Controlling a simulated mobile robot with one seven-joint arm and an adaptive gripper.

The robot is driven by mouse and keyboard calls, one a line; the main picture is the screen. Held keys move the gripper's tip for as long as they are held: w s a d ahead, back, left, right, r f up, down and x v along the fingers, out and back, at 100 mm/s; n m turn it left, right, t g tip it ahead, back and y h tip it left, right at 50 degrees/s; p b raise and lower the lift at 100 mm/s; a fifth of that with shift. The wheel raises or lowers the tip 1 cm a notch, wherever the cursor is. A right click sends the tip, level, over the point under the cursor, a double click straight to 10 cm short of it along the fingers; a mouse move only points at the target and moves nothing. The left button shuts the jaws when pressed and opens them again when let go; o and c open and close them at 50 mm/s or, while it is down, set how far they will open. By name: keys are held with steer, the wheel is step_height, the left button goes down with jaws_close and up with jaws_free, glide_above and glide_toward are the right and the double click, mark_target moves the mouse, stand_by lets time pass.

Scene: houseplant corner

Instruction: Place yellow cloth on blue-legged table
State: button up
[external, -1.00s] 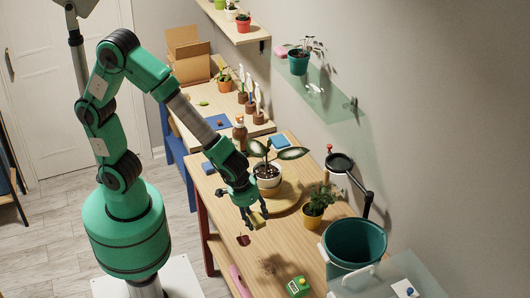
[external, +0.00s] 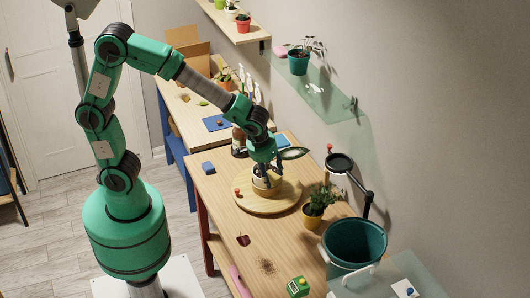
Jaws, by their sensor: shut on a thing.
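My gripper (external: 264,184) is over the round wooden board on the red-legged table, in front of the potted plant. It is shut on the yellow cloth, which is small and mostly hidden by the fingers and hard to tell from the pot behind. The blue-legged table (external: 184,98) stands farther back, beyond the red-legged table, with its blue legs (external: 177,155) at the left side. My gripper is apart from it, nearer the camera.
The blue-legged table bears a blue mat (external: 214,124), a cardboard box (external: 190,62) and several pots. A brown bottle (external: 239,140) stands between.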

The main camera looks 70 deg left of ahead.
steer(key=w+a+n, duration=0.2)
steer(key=w+a, duration=0.3)
steer(key=a, duration=0.4)
steer(key=w+a+n, duration=0.2)
steer(key=w+a, duration=0.3)
steer(key=a, duration=0.5)
steer(key=w+a+n+g+y+b, duration=0.1)
steer(key=w+a+n, duration=0.2)
steer(key=a, duration=2.1)
steer(key=s+a+n+g+b, duration=0.15)
steer(key=s+a, duration=0.25)
steer(key=a, duration=0.8)
steer(key=s+a+n+t+p, duration=0.1)
steer(key=s+a+n, duration=0.15)
steer(key=a, duration=0.95)
steer(key=s+a+n+g+b, duration=0.1)
steer(key=s+a, duration=0.6)
steer(key=a, duration=0.3)
steer(key=s+a+n, duration=0.1)
steer(key=s+a, duration=0.7)
steer(key=a, duration=0.1)
steer(key=shift+y, duration=0.4)
step_height(320, 180, down, 26)
steer(key=shift+w+a+f, duration=0.15)
steer(key=shift+f, duration=0.1)
